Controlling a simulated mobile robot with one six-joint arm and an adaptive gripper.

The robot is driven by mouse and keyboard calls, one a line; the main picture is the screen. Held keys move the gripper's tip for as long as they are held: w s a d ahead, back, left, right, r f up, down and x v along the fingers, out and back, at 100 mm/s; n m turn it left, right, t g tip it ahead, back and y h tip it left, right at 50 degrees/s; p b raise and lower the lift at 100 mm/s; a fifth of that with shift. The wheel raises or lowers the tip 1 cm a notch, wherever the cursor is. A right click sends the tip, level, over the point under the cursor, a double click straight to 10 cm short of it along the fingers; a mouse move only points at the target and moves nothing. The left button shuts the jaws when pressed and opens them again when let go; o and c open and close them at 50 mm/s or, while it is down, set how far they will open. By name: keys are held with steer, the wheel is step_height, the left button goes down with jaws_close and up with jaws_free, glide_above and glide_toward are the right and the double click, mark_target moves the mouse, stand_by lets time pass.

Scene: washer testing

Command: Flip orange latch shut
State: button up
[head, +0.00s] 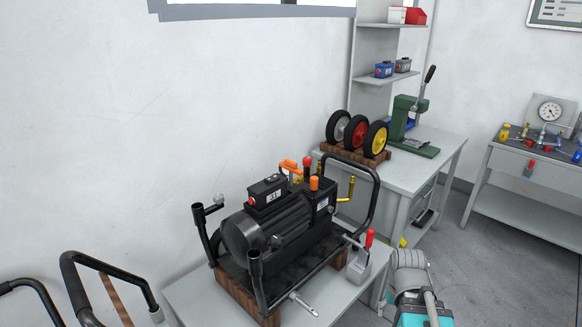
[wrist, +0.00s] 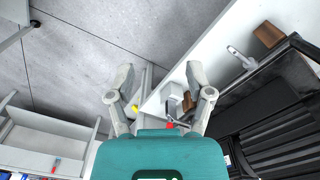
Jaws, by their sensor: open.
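The orange latch (head: 289,167) is a small orange piece at the back of the black motor-driven machine (head: 280,228), beside its black box. I cannot tell its exact position from this distance. An orange cap (head: 314,184) stands nearer on the same machine. The latch does not show in the wrist view, where only part of the machine (wrist: 275,110) is seen at the right.
A grey bracket with a red-tipped lever (head: 369,239) stands on the bench's right end; it shows between my fingers in the wrist view (wrist: 174,97). A black tube frame surrounds the machine. Behind is a table (head: 430,165) with wheels and a green press. Open floor lies right.

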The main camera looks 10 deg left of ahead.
steer(key=shift+w, duration=0.5)
steer(key=c, duration=0.4)
steer(key=shift+w+d+f+t+h, duration=0.15)
steer(key=shift+w+t+h, duration=0.4)
steer(key=shift+w, duration=0.65)
jaws_close()
steer(key=w+a+r+n+t+h+b, duration=0.1)
steer(key=w+a+r+n+t+h, duration=0.25)
steer(key=w, duration=0.55)
steer(key=w+a+r+n+t+h+b, duration=0.1)
steer(key=w+a+r+n+t, duration=0.25)
steer(key=w+t, duration=0.45)
steer(key=w+a+r+n+t+y, duration=0.1)
steer(key=w+a+r+n+y, duration=0.1)
steer(key=a, duration=0.7)
steer(key=w+a+r+n+t+y+b, duration=0.1)
steer(key=w+a+r+n+t+y, duration=0.1)
steer(key=a+n, duration=0.4)
steer(key=w+a+r+n+t+y+b, duration=0.1)
steer(key=w+a+r+n+y, duration=0.3)
steer(key=a, duration=0.9)
steer(key=shift+w+n+t+y, duration=0.25)
steer(key=shift+n+t+y, duration=0.25)
steer(key=shift+n, duration=0.1)
